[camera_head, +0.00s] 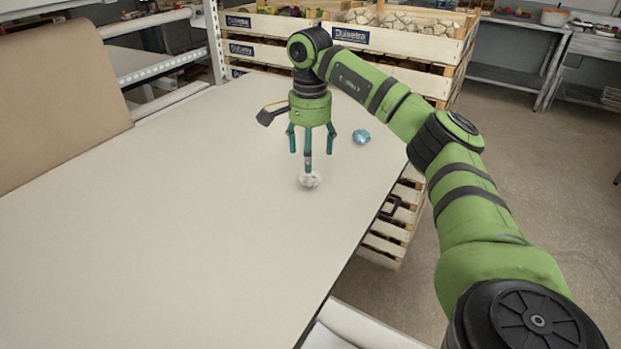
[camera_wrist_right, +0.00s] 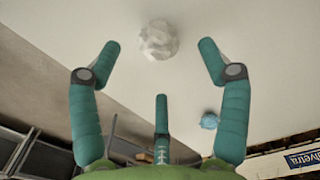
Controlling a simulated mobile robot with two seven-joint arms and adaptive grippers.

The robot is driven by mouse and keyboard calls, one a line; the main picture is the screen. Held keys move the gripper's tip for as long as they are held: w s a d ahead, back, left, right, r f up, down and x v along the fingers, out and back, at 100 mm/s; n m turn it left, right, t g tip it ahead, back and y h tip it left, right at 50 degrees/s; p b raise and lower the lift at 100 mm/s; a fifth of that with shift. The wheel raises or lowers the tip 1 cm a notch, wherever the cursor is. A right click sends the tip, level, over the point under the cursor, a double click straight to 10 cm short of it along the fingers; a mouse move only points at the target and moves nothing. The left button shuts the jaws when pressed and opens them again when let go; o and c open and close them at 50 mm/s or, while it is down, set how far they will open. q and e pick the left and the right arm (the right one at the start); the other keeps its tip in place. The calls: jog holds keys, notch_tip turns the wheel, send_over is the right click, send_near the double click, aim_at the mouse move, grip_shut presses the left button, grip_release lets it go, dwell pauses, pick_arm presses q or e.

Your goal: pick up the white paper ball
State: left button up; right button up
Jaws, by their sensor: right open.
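The white paper ball (camera_head: 310,180) is a small crumpled lump on the pale tabletop (camera_head: 180,220). In the right wrist view the ball (camera_wrist_right: 159,39) lies beyond the fingertips, between the two outer fingers. My right gripper (camera_head: 310,155) points down above the table with its teal fingers spread. One finger partly overlaps the ball in the head view. In the right wrist view my right gripper (camera_wrist_right: 160,70) is open and empty, with the ball apart from the fingers. My left gripper is not in view.
A small blue crumpled object (camera_head: 361,136) lies on the table right of my gripper and also shows in the wrist view (camera_wrist_right: 209,120). Wooden crates (camera_head: 400,45) stand behind the table. A brown board (camera_head: 60,100) stands at the left. The table's middle is clear.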

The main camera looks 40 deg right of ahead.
aim_at(311, 176)
notch_tip(311, 176, down, 7)
jog(key=shift+s+r+p, duration=0.1)
jog(key=shift+r+p, duration=0.05)
jog(key=shift+p, duration=0.65)
jog(key=c, duration=0.8)
